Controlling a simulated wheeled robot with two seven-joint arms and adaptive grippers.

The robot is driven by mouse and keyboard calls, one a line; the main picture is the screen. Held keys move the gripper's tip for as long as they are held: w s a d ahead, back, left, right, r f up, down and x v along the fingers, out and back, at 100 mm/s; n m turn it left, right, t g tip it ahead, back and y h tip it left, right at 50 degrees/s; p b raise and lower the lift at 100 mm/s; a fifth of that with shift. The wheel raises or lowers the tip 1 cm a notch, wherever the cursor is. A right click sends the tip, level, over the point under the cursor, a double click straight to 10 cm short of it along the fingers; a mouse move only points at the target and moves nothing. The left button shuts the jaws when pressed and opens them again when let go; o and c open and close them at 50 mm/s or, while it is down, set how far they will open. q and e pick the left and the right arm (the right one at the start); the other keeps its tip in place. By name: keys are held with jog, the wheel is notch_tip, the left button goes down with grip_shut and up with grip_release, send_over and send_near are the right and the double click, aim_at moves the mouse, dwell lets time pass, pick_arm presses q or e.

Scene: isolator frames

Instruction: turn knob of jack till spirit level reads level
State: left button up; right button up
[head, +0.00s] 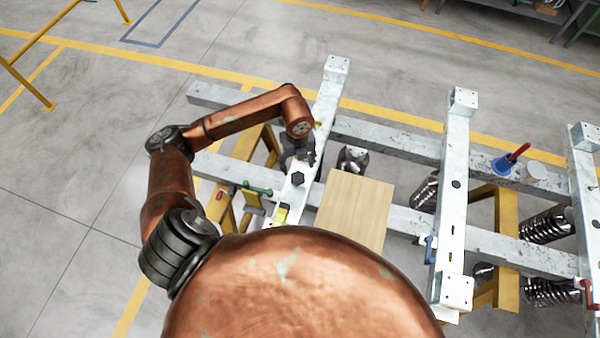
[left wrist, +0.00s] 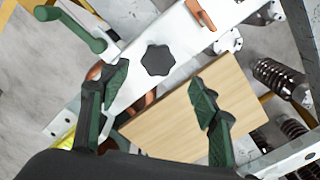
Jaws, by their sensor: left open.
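The black star-shaped knob (head: 298,179) sits on the pale metal crossbeam in the head view. It also shows in the left wrist view (left wrist: 158,60), seen from above, beyond the fingertips. A yellow-green spirit level (head: 280,214) lies on the same beam, nearer to me; its bubble is too small to read. In the left wrist view only a yellow edge of it (left wrist: 66,142) shows at the lower left. My left gripper (head: 303,158) is beside the knob at the beam. Its green fingers (left wrist: 158,88) are spread apart with nothing between them. My right gripper is not in view.
A light wooden board (head: 354,208) lies right of the knob. A green-handled clamp (head: 257,189) stands left of the beam. Grey metal rails, yellow trestles and springs fill the right. A blue cup with a red handle (head: 505,163) stands there. Open floor lies left.

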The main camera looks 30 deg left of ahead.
aim_at(298, 176)
pick_arm(q)
notch_tip(298, 176, down, 7)
jog(key=shift+s+f, duration=0.15)
jog(key=shift+c, duration=0.7)
jog(key=shift+c, duration=0.9)
jog(key=c, duration=0.8)
jog(key=shift+c, duration=0.2)
jog(key=shift+m, duration=0.4)
